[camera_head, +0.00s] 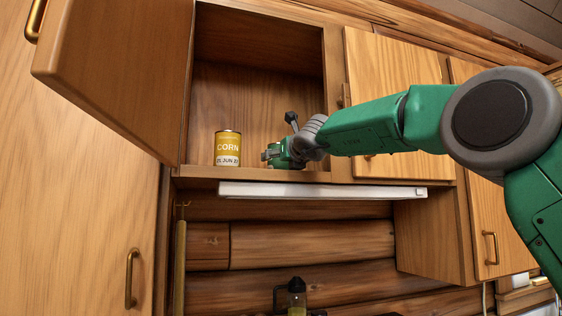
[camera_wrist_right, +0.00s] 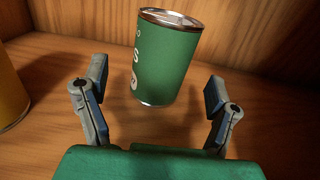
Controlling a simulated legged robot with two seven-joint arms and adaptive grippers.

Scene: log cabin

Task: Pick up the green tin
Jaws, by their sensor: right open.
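The green tin (camera_wrist_right: 168,58) stands on the cabinet shelf in the right wrist view, with a silver lid rim and part of a pale label. In the head view I cannot make it out clearly beside my right gripper. My right gripper (camera_wrist_right: 158,100) is open, with one finger on each side of the space in front of the tin. The tin is just beyond the fingertips and apart from them. In the head view my right gripper (camera_head: 270,155) reaches into the open cabinet near the shelf. My left gripper is not in view.
A yellow corn tin (camera_head: 228,148) stands on the shelf left of my right gripper; its side also shows in the right wrist view (camera_wrist_right: 10,95). The open cabinet door (camera_head: 115,75) is at left. A closed door (camera_head: 395,85) is at right. The shelf's back wall (camera_wrist_right: 240,35) lies behind the green tin.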

